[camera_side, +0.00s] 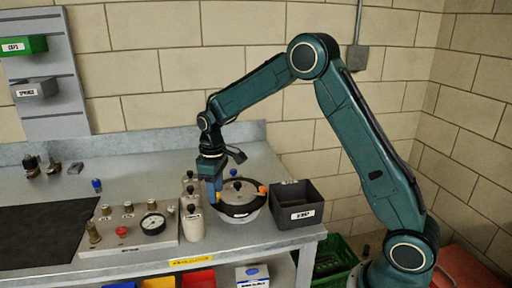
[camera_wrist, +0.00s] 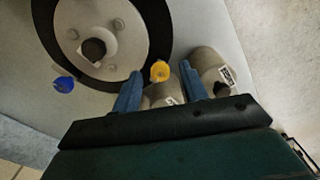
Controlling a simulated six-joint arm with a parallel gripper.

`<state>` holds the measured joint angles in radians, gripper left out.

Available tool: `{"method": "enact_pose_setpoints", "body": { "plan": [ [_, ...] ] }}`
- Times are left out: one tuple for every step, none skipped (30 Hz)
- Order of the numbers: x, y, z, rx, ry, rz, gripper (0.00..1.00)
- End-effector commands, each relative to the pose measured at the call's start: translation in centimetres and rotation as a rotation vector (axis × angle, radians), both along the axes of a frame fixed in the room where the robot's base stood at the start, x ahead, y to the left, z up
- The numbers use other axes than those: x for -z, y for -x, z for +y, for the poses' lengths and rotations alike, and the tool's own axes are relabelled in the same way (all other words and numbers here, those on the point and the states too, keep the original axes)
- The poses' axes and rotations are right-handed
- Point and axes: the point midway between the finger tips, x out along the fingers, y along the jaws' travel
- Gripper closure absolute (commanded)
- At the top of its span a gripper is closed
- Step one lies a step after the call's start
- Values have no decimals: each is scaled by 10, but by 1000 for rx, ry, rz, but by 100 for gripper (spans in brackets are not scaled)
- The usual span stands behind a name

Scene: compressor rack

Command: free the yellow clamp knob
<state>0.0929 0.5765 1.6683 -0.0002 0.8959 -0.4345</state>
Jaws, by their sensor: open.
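The yellow clamp knob (camera_wrist: 160,71) sits at the edge of the black-rimmed round vessel (camera_wrist: 150,20) in the wrist view. My gripper (camera_wrist: 159,73) is open, with one blue finger on each side of the yellow knob. I cannot tell whether the fingers touch it. A blue knob (camera_wrist: 64,84) sits on another side of the vessel rim, and a dark knob (camera_wrist: 94,50) is at the lid's middle. In the side view my gripper (camera_side: 215,190) points down at the left rim of the vessel (camera_side: 240,207). The yellow knob is not clear there; an orange part (camera_side: 262,190) shows on the right rim.
Several grey labelled cylinders (camera_side: 193,224) stand close left of the vessel; two show by my fingers (camera_wrist: 212,68). A dark open bin (camera_side: 297,210) stands close right. A gauge panel (camera_side: 130,235) and black mat (camera_side: 45,235) lie left. The back of the bench is mostly clear.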

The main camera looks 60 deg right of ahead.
Motion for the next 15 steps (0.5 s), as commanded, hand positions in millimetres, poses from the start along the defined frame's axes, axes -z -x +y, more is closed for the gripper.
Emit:
{"method": "enact_pose_setpoints", "body": {
  "plan": [
    [0, 0, 0, 0, 0, 0, 57],
    [-1, 0, 0, 0, 0, 0, 57],
    [-2, 0, 0, 0, 0, 0, 57],
    [-3, 0, 0, 0, 0, 0, 57],
    [-4, 0, 0, 0, 0, -1, 57],
    [-6, 0, 0, 0, 0, -1, 57],
    [-8, 0, 0, 0, 0, -1, 57],
    [-10, 0, 0, 0, 0, 0, 57],
    [-14, 0, 0, 0, 0, -1, 57],
    [-17, 0, 0, 0, 0, -2, 57],
    [-20, -1, 0, 0, 0, -3, 57],
    [-26, 0, 0, 0, 0, -2, 57],
    [-30, -1, 0, 0, 0, -3, 57],
    [-34, -1, 0, 0, 1, -3, 57],
    [-40, -1, 0, 0, 0, -3, 57]
  ]
}}
